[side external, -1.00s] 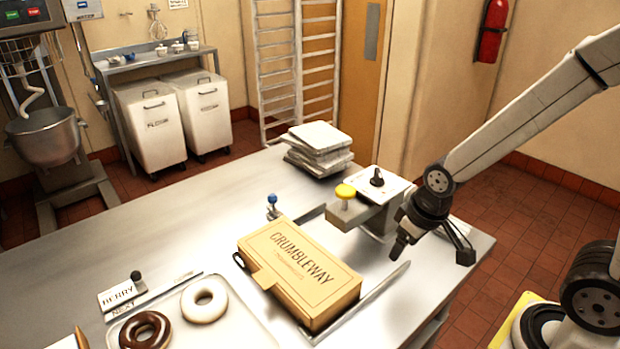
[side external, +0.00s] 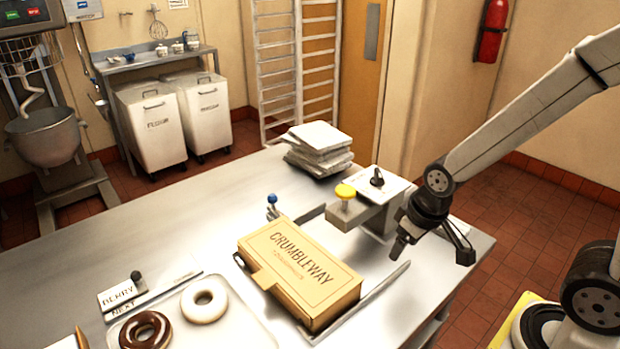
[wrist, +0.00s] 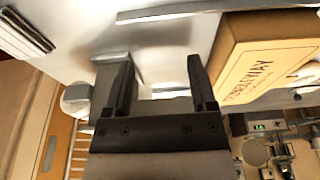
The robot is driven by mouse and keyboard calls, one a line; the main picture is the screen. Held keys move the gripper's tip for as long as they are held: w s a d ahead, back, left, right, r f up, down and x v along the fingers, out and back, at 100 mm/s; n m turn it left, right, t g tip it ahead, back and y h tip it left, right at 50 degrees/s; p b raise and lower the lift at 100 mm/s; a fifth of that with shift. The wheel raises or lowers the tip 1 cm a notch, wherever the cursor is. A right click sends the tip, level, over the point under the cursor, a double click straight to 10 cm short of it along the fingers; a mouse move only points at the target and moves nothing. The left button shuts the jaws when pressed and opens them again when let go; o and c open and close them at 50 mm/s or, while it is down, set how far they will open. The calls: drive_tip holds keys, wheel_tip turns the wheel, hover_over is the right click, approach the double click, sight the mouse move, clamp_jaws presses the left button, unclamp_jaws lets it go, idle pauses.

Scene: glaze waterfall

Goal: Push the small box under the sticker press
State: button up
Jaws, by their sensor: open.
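The small box (side external: 300,270) is a closed yellow-tan carton marked "CRUMBLEWAY". It lies flat on the steel table between low metal guide rails. My gripper (side external: 433,248) is open and empty, right of the box and beside the press, touching neither as far as I can see. In the wrist view, the box (wrist: 265,62) lies right of my open fingers (wrist: 162,88).
A tray (side external: 235,325) with a white and a brown doughnut is at the front left, beside a "BERRY NEXT" sign (side external: 118,294). A blue-topped post (side external: 272,203) stands behind the box. A stack of pale slabs (side external: 318,148) sits at the back.

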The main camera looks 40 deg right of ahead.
drive_tip(key=c, duration=0.5)
drive_tip(key=shift+w+a+r, duration=0.1)
drive_tip(key=shift+w+a, duration=0.1)
drive_tip(key=shift+w, duration=0.05)
drive_tip(key=c, duration=0.4)
drive_tip(key=w+a+n, duration=0.2)
drive_tip(key=w+a+r+n, duration=0.1)
drive_tip(key=w+a+n, duration=0.1)
drive_tip(key=a, duration=0.1)
drive_tip(key=shift+w+r+g, duration=0.1)
drive_tip(key=shift+w+g, duration=0.15)
drive_tip(key=shift+g, duration=0.05)
clamp_jaws()
drive_tip(key=r+n, duration=0.1)
drive_tip(key=n, duration=0.5)
hover_over(323, 269)
drive_tip(key=shift+r+g, duration=0.15)
drive_tip(key=shift+g, duration=0.25)
drive_tip(key=w+a+r+n+g, duration=0.1)
drive_tip(key=a+n, duration=0.7)
drive_tip(key=a, duration=0.6)
drive_tip(key=shift+w+a+r, duration=0.2)
drive_tip(key=shift+a+r, duration=0.05)
drive_tip(key=shift+r, duration=0.15)
